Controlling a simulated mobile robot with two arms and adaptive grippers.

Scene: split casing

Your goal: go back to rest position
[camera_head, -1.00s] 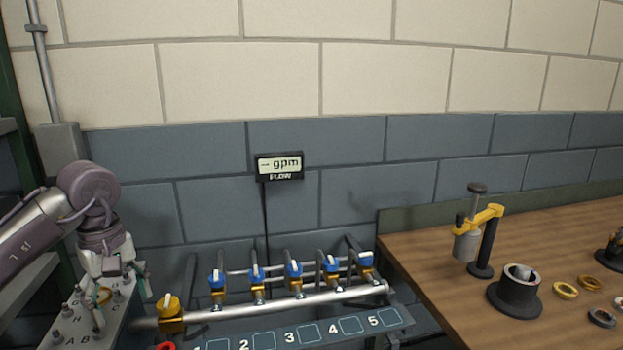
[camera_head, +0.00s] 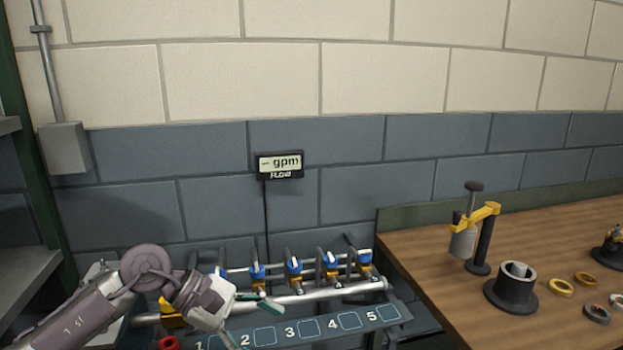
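My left gripper (camera_head: 254,322) is in front of the left part of the valve rack. Its two green-tipped fingers are spread apart and nothing shows between them. The silver pipe (camera_head: 330,293) carries several blue-handled valves (camera_head: 294,266). The numbered panel (camera_head: 325,327) lies below it, and one fingertip overlaps it in the picture; I cannot tell if they touch. My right gripper is not in view.
A flow display (camera_head: 279,165) hangs on the block wall. At right, a wooden bench (camera_head: 430,260) holds a yellow-armed press (camera_head: 483,228), a dark cylinder housing (camera_head: 511,290) and several rings (camera_head: 560,288). A red ring-like part (camera_head: 169,343) shows below the pipe.

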